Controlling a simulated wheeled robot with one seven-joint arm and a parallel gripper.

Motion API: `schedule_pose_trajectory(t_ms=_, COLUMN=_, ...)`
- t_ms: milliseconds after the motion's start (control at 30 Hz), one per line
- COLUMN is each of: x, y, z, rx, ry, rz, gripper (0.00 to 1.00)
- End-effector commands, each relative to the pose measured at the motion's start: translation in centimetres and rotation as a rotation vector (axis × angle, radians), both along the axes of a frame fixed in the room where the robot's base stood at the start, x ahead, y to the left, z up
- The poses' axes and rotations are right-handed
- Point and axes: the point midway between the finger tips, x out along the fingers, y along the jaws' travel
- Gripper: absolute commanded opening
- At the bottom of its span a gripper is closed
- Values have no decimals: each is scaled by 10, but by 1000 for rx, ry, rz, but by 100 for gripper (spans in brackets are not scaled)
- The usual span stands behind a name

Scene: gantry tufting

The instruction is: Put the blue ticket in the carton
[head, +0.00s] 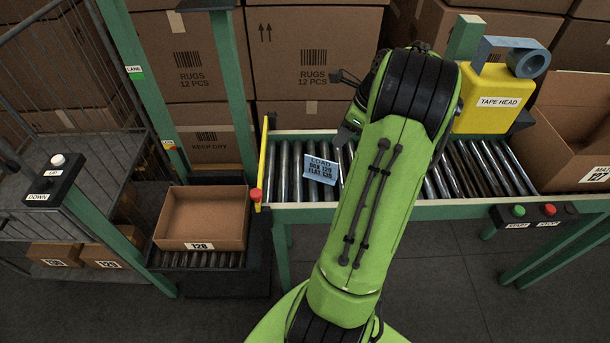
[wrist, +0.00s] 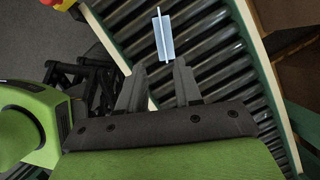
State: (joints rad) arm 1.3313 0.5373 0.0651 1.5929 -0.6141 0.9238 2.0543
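The blue ticket (head: 320,169) stands on the roller conveyor near its left end, printed "LOAD BOX 129 FLAT 130". In the wrist view the ticket (wrist: 163,38) shows nearly edge-on as a thin pale blue upright piece on a narrow foot. My gripper (wrist: 160,66) is open and empty, its two fingers apart, with the ticket just beyond the fingertips and not between them. In the head view my arm mostly hides the gripper. An open, empty carton (head: 203,217) labelled 128 sits on a low roller platform left of the conveyor. Another open carton (head: 575,140) stands at the right.
A yellow tape head (head: 492,100) stands over the conveyor (head: 470,165). A yellow gate bar (head: 264,160) with a red knob edges the conveyor's left end. Green posts flank the platform. A button box (head: 535,212) hangs at the front. A wire cart (head: 70,130) stands left.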

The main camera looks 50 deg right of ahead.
Motion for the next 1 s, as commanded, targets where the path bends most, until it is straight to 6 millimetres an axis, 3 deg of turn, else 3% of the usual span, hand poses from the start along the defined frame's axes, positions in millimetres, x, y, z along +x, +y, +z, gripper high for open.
schedule_pose_trajectory(t_ms=33, x=4, y=2, z=-19, rx=8, ry=2, rz=2, gripper=34)
schedule_pose_trajectory(t_ms=100, x=11, y=5, z=-38, rx=9, ry=1, rz=5, gripper=34)
schedule_pose_trajectory(t_ms=300, x=28, y=11, z=-82, rx=9, ry=0, rz=7, gripper=34)
schedule_pose_trajectory(t_ms=567, x=38, y=13, z=-107, rx=7, ry=-1, rz=6, gripper=34)
schedule_pose_trajectory(t_ms=767, x=53, y=18, z=-142, rx=8, ry=-2, rz=7, gripper=34)
schedule_pose_trajectory(t_ms=1000, x=54, y=17, z=-142, rx=6, ry=-2, rz=5, gripper=32)
